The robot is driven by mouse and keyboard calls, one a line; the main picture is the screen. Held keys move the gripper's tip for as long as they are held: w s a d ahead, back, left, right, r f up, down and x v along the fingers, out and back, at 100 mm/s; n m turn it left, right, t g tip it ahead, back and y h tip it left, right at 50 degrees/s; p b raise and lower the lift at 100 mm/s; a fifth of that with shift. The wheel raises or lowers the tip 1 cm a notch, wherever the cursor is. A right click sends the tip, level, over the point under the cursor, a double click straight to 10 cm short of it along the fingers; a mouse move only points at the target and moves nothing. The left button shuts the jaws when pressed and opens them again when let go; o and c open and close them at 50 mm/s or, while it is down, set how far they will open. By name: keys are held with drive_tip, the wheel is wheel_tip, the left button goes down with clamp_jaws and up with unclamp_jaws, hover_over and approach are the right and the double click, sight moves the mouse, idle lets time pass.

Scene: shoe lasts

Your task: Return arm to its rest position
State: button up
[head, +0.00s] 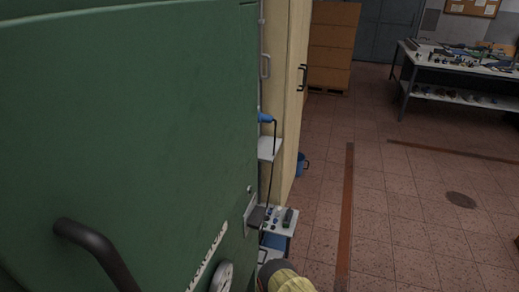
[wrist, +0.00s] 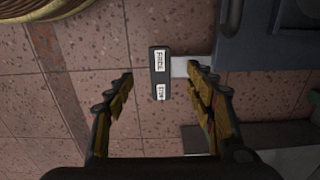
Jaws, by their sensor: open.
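My gripper (wrist: 160,71) shows in the wrist view with its two dark and yellowish-brown fingers spread wide apart. Nothing is held between them. Beyond the fingertips, in line with the gap, is a narrow dark grey box (wrist: 159,53) with two white labels, seen against the tiled floor. I cannot tell how far it is from the fingertips. My gripper cannot be made out in the head view.
A large green cabinet (head: 120,130) with a black handle (head: 95,250) fills the left of the head view. A small table (head: 281,217) with small items stands beyond it. A workbench (head: 460,75) is far right. The tiled floor (head: 410,220) between is open.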

drive_tip(key=s+d+n+g, duration=0.2)
drive_tip(key=s+g, duration=0.1)
drive_tip(key=s, duration=0.6)
wheel_tip(320, 180, up, 9)
drive_tip(key=s+n+g, duration=0.1)
drive_tip(key=w+d+r+n, duration=0.1)
drive_tip(key=w+r, duration=0.2)
drive_tip(key=r, duration=1.5)
drive_tip(key=w+d+r+n, duration=0.1)
drive_tip(key=w+r, duration=0.2)
drive_tip(key=r, duration=1.6)
drive_tip(key=s+d+r+t, duration=0.3)
drive_tip(key=r, duration=1)
drive_tip(key=s+d+r+t+p, duration=0.1)
drive_tip(key=s+d+r+t, duration=0.2)
drive_tip(key=r, duration=0.9)
drive_tip(key=s+d+r+m+t, duration=0.1)
drive_tip(key=s+d+r+t, duration=0.2)
drive_tip(key=r, duration=1)
drive_tip(key=shift+s+d+r+t+p, duration=0.35)
drive_tip(key=shift+s+d, duration=0.2)
drive_tip(key=shift+d, duration=0.2)
